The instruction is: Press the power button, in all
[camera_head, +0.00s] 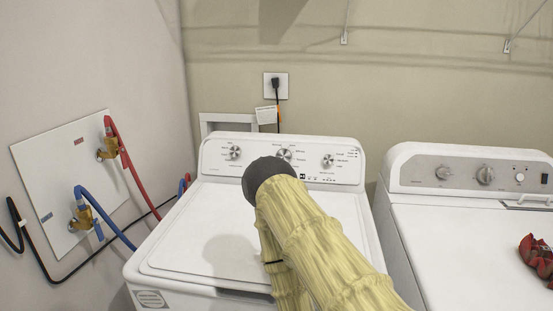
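A white top-loading washer (180,240) stands in the middle, its lid closed. Its rear control panel (215,165) carries several round knobs, including a left knob (234,153), a middle knob (284,155) and a right knob (328,160). Small dark marks or buttons (312,178) run along the panel's lower edge; I cannot tell which is the power button. My arm, in a yellow sleeve with a dark rounded end, reaches up over the lid and covers part of the panel's lower middle. My gripper's fingers do not show.
A white dryer (470,250) stands at the right, with a crumpled red cloth (537,256) on top. Red hose (122,150) and blue hose (105,215) run from a left wall plate (55,165). A plugged outlet (275,86) is behind the washer.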

